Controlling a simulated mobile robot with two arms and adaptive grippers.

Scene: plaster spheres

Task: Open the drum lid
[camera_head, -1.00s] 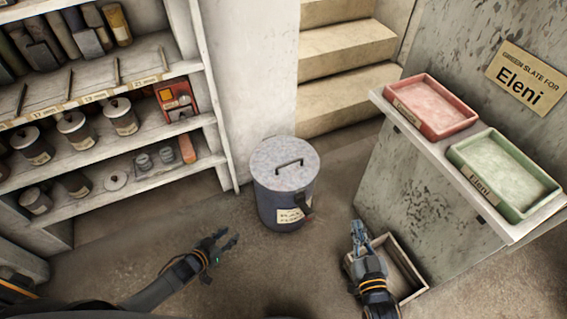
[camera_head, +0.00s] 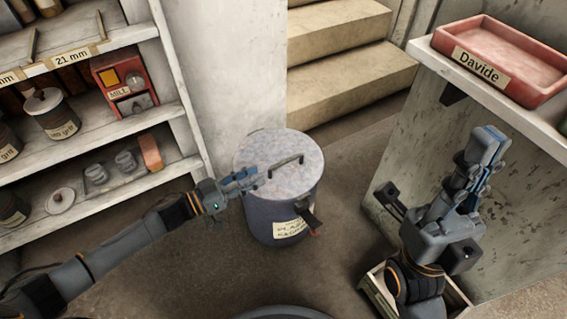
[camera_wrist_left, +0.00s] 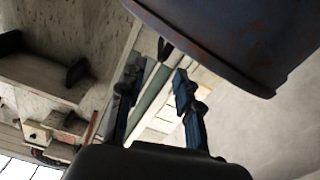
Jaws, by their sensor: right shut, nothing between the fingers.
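The drum (camera_head: 258,218) is a dark blue-grey can standing on the floor, with a paper label on its front. Its speckled lid (camera_head: 268,150) lies on top, with a dark bar handle (camera_head: 288,166) across it. A dark latch-like part with a red tip (camera_head: 307,211) sticks out of the drum's right side. My left gripper (camera_head: 250,179) is open and empty at the lid's left edge, left of the handle; I cannot tell whether it touches. In the left wrist view the drum (camera_wrist_left: 235,40) fills the upper right, beyond the spread fingers. My right gripper (camera_head: 489,145) is shut, empty and raised, well right of the drum.
Shelves (camera_head: 120,123) with jars and a red mill (camera_head: 124,82) stand at the left. Stone steps (camera_head: 345,75) rise behind the drum. A ledge with a red tray (camera_head: 500,60) is at the right. A wooden crate (camera_head: 455,303) sits under my right arm.

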